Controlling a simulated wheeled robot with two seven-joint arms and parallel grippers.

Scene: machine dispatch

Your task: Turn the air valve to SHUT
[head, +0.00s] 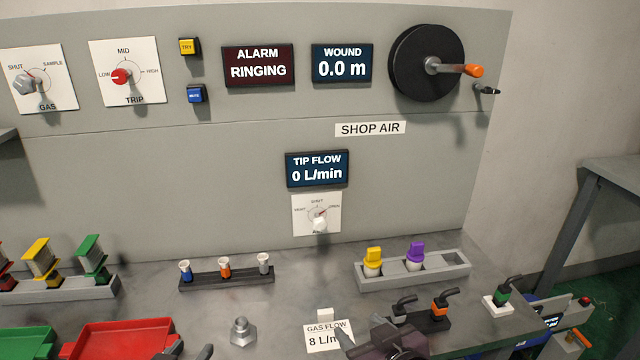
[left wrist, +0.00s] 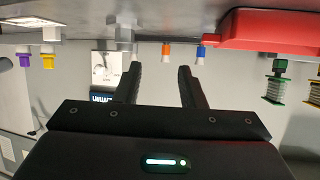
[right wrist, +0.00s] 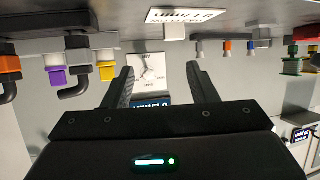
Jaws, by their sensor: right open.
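The air valve is a small white plate (head: 302,226) with a pale knob (head: 319,224), on the grey panel below the TIP FLOW display (head: 317,168), which reads 0 L/min. Its dial has SHUT at the top and OPEN at the right. The pointer looks turned toward OPEN, but it is small. My right gripper (right wrist: 162,82) is open and empty; the valve plate (right wrist: 150,68) shows beyond and between its fingers. My left gripper (left wrist: 160,80) is open and empty; the valve plate (left wrist: 106,66) shows beyond it, to the left. In the head view, both grippers are low at the front edge.
A gas-flow card (head: 328,338) and a metal nut (head: 241,331) are on the bench. A rack with coloured plugs (head: 226,276) stands left of the valve, and a grey tray (head: 440,273) with yellow and purple pieces right of it.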

